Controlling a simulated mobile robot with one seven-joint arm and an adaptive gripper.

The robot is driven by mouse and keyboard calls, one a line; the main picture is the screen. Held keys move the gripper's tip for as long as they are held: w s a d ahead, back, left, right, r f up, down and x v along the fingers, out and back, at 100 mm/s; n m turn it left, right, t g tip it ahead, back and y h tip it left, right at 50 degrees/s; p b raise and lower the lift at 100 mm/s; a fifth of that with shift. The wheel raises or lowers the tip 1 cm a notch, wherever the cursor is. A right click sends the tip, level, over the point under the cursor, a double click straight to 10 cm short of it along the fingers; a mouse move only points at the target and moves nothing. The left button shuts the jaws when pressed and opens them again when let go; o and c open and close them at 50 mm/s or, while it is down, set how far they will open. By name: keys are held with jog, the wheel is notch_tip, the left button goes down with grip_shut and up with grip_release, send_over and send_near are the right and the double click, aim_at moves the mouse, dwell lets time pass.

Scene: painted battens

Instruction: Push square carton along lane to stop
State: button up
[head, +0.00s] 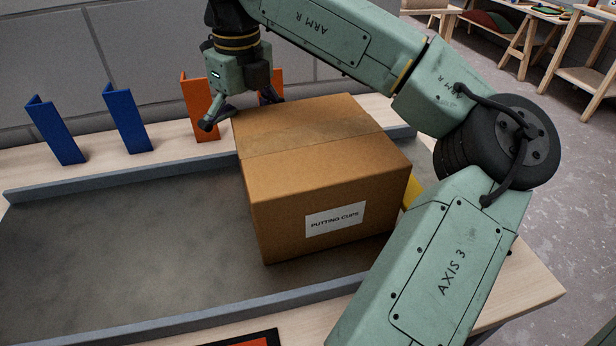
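The square carton (315,165) is a closed brown box labelled "PUTTING CUPS". It sits flat on the grey lane (120,240), at its right part in the head view, slightly turned to the rails. My gripper (225,117) points down by the carton's far left top corner. Its dark fingertips are close to that corner; I cannot tell whether they touch it. Its finger gap is not clear, and nothing shows held in it. A yellow piece (412,192) shows just right of the carton, mostly hidden by the carton and my arm; it may be the stop.
Low grey rails edge the lane, far rail (100,182) and near rail (230,318). Blue battens (128,122) and an orange batten (202,110) stand behind the far rail, before a grey wall. The lane left of the carton is clear. My arm covers the right side.

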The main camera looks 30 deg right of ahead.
jog(key=shift+s+a+f+g, duration=0.15)
jog(key=shift+s+f, duration=0.15)
jog(key=shift+f, duration=0.45)
jog(key=shift+s+f+g, duration=0.15)
jog(key=shift+s+f, duration=0.1)
jog(key=shift+f, duration=0.45)
jog(key=shift+s, duration=0.1)
jog(key=shift+w+a+r, duration=0.25)
jog(key=shift+w+a, duration=0.2)
jog(key=shift+w, duration=0.3)
jog(key=r+p, duration=0.1)
jog(key=w+r+p, duration=0.1)
jog(key=r+p, duration=0.1)
jog(key=shift+d, duration=0.2)
notch_tip(320, 180, up, 11)
jog(key=p, duration=0.8)
jog(key=shift+p, duration=0.35)
